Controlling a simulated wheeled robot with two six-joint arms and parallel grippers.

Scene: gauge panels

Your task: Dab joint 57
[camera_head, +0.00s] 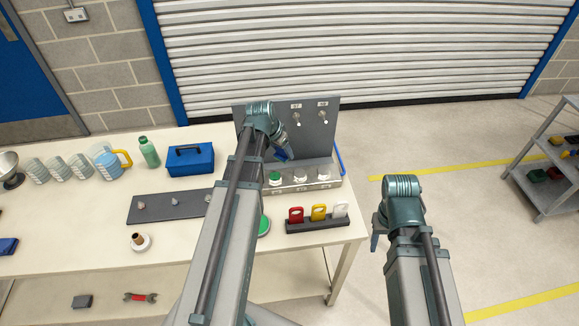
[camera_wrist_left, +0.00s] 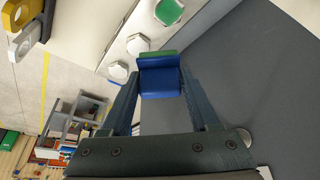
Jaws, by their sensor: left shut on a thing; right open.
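A grey upright panel (camera_head: 322,140) stands at the back right of the bench. It bears small pale joints under labels; the left visible joint (camera_head: 297,116) has a label that looks like 57, though the print is tiny. Another joint (camera_head: 324,120) is at its right. My left gripper (camera_head: 284,153) is in front of the panel, lower than these joints. It is shut on a blue block with a green end (camera_wrist_left: 160,80), apart from the caps. A round metallic piece (camera_wrist_left: 244,137) shows beside a finger in the wrist view. My right gripper (camera_head: 377,228) is open, right of the bench.
A ledge below the panel carries a green cap (camera_head: 275,178) and white caps (camera_head: 300,175). A dark rack (camera_head: 318,225) holds red, yellow and white tags. A blue toolbox (camera_head: 190,160), green bottle (camera_head: 149,151) and mugs stand left. A shelf (camera_head: 545,170) stands far right.

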